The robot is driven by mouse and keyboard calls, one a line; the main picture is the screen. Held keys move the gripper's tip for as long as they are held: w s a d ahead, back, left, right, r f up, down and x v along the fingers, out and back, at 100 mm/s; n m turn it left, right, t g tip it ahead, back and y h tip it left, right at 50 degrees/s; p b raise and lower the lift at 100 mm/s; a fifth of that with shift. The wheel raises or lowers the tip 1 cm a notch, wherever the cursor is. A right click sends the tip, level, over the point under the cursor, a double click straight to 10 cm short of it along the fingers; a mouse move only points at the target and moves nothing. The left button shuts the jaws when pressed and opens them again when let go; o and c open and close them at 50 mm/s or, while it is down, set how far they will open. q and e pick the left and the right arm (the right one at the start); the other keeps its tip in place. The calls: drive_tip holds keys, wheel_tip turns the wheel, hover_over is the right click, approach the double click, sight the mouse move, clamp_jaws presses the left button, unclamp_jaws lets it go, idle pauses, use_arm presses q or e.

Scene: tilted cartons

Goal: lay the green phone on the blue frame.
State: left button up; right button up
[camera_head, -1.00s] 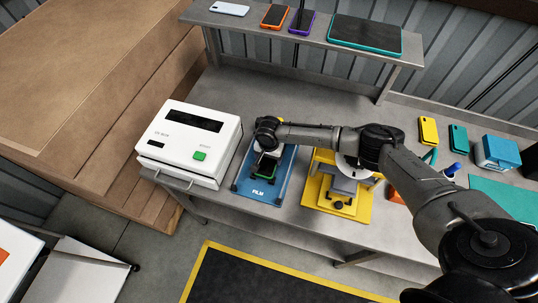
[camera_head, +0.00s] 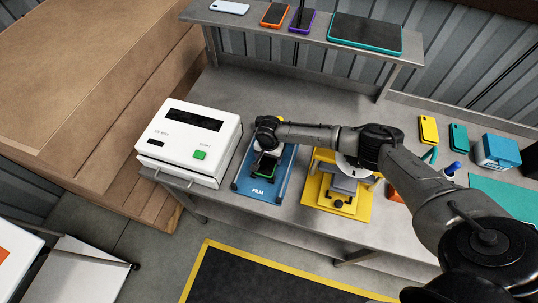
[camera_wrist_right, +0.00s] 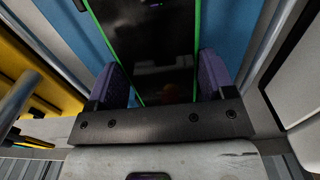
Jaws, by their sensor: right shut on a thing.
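The green phone, a dark slab with bright green edges, shows large in the right wrist view (camera_wrist_right: 150,45) and partly under my right gripper in the head view (camera_head: 265,167). My right gripper (camera_head: 264,155) is shut on the phone, with a purple-padded finger on each side of it in the wrist view (camera_wrist_right: 160,80). The blue frame (camera_head: 262,197), marked FILM, lies on the bench directly below the phone. I cannot tell whether the phone touches the frame. My wrist hides the frame's far part. My left gripper is not in view.
A white box with a green button (camera_head: 190,145) stands close left of the frame. A yellow fixture (camera_head: 350,208) stands to its right. A raised shelf (camera_head: 250,25) behind holds several phones and a tablet. Yellow and teal phones (camera_head: 458,137) lie at the right.

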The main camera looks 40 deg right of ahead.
idle(0.4)
drive_tip(key=o, duration=1)
drive_tip(key=shift+r, duration=0.5)
wheel_tip(320, 180, up, 13)
drive_tip(key=shift+f+p, duration=0.15)
drive_tip(key=shift+p, duration=0.25)
